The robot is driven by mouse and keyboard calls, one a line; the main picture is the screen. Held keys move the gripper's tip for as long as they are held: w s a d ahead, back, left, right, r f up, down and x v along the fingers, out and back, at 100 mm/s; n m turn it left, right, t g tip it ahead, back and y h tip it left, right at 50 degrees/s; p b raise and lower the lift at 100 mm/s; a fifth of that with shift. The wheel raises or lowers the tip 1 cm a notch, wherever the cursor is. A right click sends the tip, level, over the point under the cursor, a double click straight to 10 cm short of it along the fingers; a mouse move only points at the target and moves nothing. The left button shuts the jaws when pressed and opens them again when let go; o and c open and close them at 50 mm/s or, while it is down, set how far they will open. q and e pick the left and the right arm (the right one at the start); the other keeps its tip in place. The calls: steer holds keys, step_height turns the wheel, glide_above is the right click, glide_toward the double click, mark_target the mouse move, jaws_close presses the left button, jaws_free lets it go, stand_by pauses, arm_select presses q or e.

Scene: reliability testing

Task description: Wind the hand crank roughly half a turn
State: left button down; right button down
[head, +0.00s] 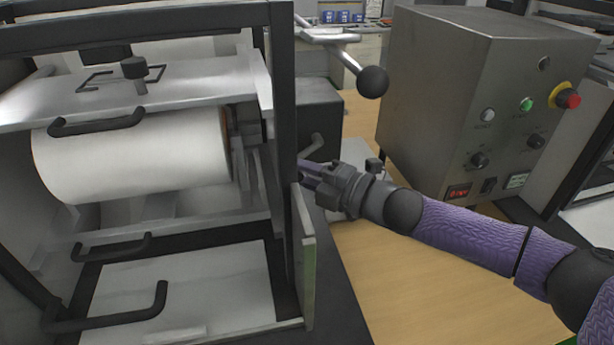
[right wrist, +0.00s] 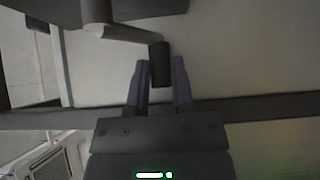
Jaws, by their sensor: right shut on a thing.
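The hand crank shows in the right wrist view as a grey arm (right wrist: 130,34) running from a dark hub (right wrist: 97,12) to a short dark handle (right wrist: 160,64). My right gripper (right wrist: 160,80) has its two purple-grey fingers on either side of this handle and is shut on it. In the head view, my right gripper (head: 308,170) reaches in from the right beside the machine's dark frame post. A curved grey piece of the crank (head: 313,147) shows just above the fingers. The handle itself is hidden there. My left gripper is not in view.
The machine holds a large white roller (head: 135,155) behind dark handles on the left. A grey control box (head: 470,95) with buttons and a red knob (head: 568,98) stands to the right. A lever with a black ball (head: 372,82) hangs above my gripper. The wooden surface (head: 440,290) is clear.

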steer(key=shift+c, duration=2.4)
jaws_free()
steer(key=shift+d, duration=0.1)
steer(key=p+v, duration=0.1)
steer(key=v, duration=0.8)
steer(key=shift+s+d, duration=0.25)
steer(key=shift+d, duration=0.05)
